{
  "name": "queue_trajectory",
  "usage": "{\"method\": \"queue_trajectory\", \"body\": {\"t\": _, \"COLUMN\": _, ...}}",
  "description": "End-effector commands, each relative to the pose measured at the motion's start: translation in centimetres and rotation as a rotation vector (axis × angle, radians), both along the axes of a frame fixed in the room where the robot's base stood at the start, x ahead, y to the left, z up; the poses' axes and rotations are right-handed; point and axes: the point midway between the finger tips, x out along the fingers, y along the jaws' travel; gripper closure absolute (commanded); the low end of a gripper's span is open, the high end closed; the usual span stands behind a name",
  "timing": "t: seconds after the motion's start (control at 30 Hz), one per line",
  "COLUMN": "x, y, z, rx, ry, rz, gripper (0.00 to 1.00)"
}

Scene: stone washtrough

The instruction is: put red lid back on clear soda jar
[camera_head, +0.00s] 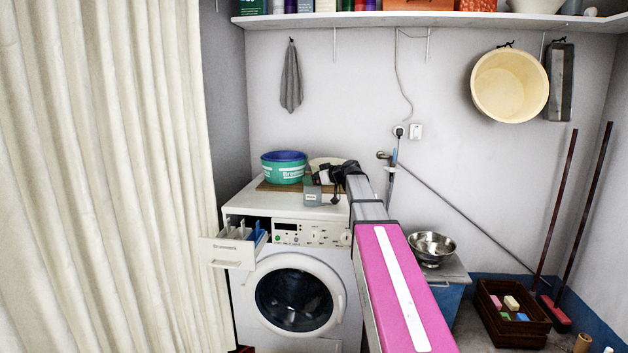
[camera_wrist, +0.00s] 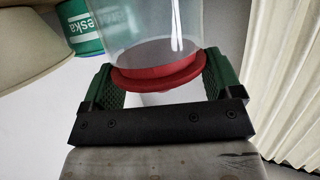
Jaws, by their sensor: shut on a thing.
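The red lid (camera_wrist: 158,78) is between the green fingers of my gripper (camera_wrist: 157,62) in the wrist view, with a finger at each side of its rim. The clear jar (camera_wrist: 150,22) shows just beyond the lid, and part of the red shows through its clear wall. Jar and lid line up closely, but I cannot tell whether the lid is seated. In the head view my dark gripper (camera_head: 340,175) is over the top of the washing machine (camera_head: 240,200). The lid and jar cannot be made out there.
A teal tub with a blue rim (camera_head: 283,168) stands on the machine, left of my gripper. The detergent drawer (camera_head: 230,248) is pulled out. A metal bowl (camera_head: 432,248) stands to the right. A curtain (camera_head: 100,180) hangs at left.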

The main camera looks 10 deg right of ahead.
Motion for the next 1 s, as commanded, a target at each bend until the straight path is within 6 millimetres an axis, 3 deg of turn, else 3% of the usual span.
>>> {"method": "queue_trajectory", "body": {"t": 0.6, "x": 0.0, "y": 0.0, "z": -1.1, "rx": -0.001, "ry": 0.001, "rz": 0.0, "gripper": 0.38}}
{"method": "queue_trajectory", "body": {"t": 0.63, "x": 0.0, "y": 0.0, "z": -1.1, "rx": -0.001, "ry": 0.001, "rz": 0.0, "gripper": 0.12}}
{"method": "queue_trajectory", "body": {"t": 0.67, "x": 0.0, "y": 0.0, "z": -1.1, "rx": -0.001, "ry": 0.001, "rz": 0.0, "gripper": 0.02}}
{"method": "queue_trajectory", "body": {"t": 1.0, "x": 0.0, "y": 0.0, "z": -0.7, "rx": 0.0, "ry": 0.0, "rz": 0.0, "gripper": 0.0}}
